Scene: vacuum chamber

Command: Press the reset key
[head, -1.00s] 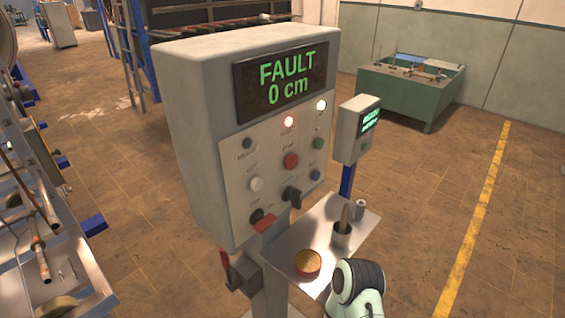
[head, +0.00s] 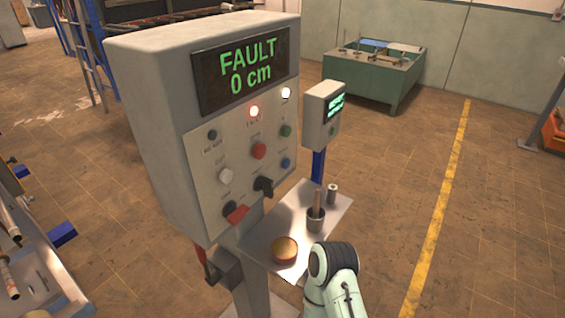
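A grey control box (head: 150,120) stands on a post, with a display (head: 243,72) reading "FAULT 0 cm". A red lamp (head: 254,111) and a white lamp (head: 286,92) are lit. Below are a black button (head: 212,135), a red button (head: 259,151), a green button (head: 286,131), a white button (head: 226,176) and a blue button (head: 286,163). A black selector (head: 264,186) and a red-handled switch (head: 236,213) sit lowest. The labels are too small to tell which one is the reset key. Part of my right arm shows at the bottom; neither gripper is visible.
A metal shelf (head: 328,226) under the box holds a round orange-topped object (head: 285,249), a cup with a rod (head: 316,218) and a small cylinder (head: 332,193). A smaller display box (head: 318,117) stands behind. A green bench (head: 370,75) is farther back.

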